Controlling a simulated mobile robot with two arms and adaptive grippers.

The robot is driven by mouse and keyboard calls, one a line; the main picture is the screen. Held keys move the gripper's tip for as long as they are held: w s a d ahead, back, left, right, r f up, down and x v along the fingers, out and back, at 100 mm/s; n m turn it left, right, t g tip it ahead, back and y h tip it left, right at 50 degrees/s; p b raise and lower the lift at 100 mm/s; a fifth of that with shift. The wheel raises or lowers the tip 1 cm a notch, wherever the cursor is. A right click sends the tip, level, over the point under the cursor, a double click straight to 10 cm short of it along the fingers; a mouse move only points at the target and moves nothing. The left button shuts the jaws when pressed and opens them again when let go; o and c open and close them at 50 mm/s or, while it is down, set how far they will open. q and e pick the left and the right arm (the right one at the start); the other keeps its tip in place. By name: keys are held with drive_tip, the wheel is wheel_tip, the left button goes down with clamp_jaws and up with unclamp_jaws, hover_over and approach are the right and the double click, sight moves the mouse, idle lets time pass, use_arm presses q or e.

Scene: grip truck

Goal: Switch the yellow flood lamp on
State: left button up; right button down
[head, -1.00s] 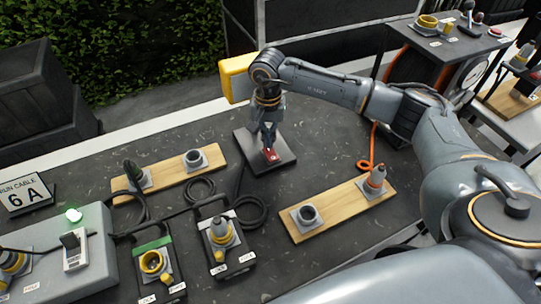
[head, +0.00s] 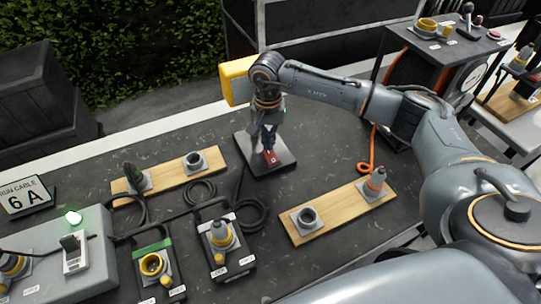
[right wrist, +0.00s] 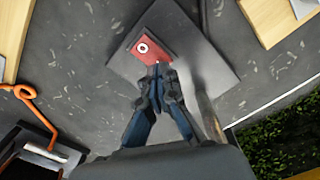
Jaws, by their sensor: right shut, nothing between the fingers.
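The yellow flood lamp (head: 235,82) stands at the back of the dark table, its head partly hidden by my right arm. Its dark base plate (head: 253,161) bears a red switch (head: 269,158) with a white ring mark. The switch also shows in the right wrist view (right wrist: 147,46). My right gripper (right wrist: 158,68) is shut and empty, pointing down with its tips at the near edge of the red switch. I cannot tell whether they press on it. No lit glow shows on the lamp's visible side. My left gripper is not in view.
Wooden boards with connectors lie left (head: 165,176) and right (head: 340,212) of the base plate. A grey box (head: 55,265) with a green light stands front left. Black cables (head: 200,190) and an orange cable (head: 366,166) lie nearby.

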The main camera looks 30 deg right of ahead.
sight(269, 152)
drive_tip(key=shift+f+b, duration=0.95)
drive_tip(key=shift+f, duration=0.1)
idle(0.6)
drive_tip(key=shift+r, duration=0.1)
drive_tip(key=shift+r+p, duration=1.6)
drive_tip(key=shift+r, duration=1.85)
